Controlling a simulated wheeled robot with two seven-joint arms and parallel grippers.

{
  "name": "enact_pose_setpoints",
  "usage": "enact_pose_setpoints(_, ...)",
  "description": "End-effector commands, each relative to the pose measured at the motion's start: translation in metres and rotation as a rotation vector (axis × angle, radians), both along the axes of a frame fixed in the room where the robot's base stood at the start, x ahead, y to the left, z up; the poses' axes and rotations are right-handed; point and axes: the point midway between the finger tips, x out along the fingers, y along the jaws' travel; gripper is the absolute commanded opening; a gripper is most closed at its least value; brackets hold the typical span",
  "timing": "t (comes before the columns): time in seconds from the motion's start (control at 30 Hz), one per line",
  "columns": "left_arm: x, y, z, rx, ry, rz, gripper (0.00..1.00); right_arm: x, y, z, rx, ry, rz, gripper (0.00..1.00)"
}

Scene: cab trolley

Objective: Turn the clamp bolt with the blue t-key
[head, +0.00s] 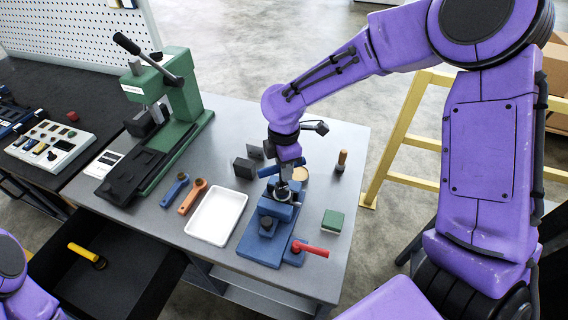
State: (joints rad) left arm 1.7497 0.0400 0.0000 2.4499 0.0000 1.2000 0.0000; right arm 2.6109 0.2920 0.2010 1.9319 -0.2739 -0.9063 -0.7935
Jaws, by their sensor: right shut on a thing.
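The blue t-key (268,171) has its crossbar in my right gripper (286,176), showing on both sides of it. My right gripper is shut on the key and points down over the blue clamp fixture (256,245). My left gripper is out of view; only part of my left arm shows at the lower left.
A white tray (216,216) lies left of the fixture, beside orange (192,197) and blue-handled (176,188) tools. A green press (178,95) stands at the left. A red-handled lever (310,249) and green block (333,221) are at the right. An open drawer (140,262) is at lower left.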

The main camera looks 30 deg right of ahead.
Motion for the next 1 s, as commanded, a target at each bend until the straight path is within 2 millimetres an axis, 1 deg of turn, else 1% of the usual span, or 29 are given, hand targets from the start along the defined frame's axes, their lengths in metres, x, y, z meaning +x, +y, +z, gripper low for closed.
enact_pose_setpoints(0.03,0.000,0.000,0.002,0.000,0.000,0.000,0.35,0.000,0.000,0.002,-0.002,-0.001,-0.050,0.00)
enact_pose_setpoints(0.17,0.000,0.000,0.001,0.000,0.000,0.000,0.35,0.000,0.000,0.006,0.001,-0.002,-0.044,0.00)
enact_pose_setpoints(1.0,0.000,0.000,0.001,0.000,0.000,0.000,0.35,0.000,0.000,0.066,0.001,-0.002,-0.042,0.00)
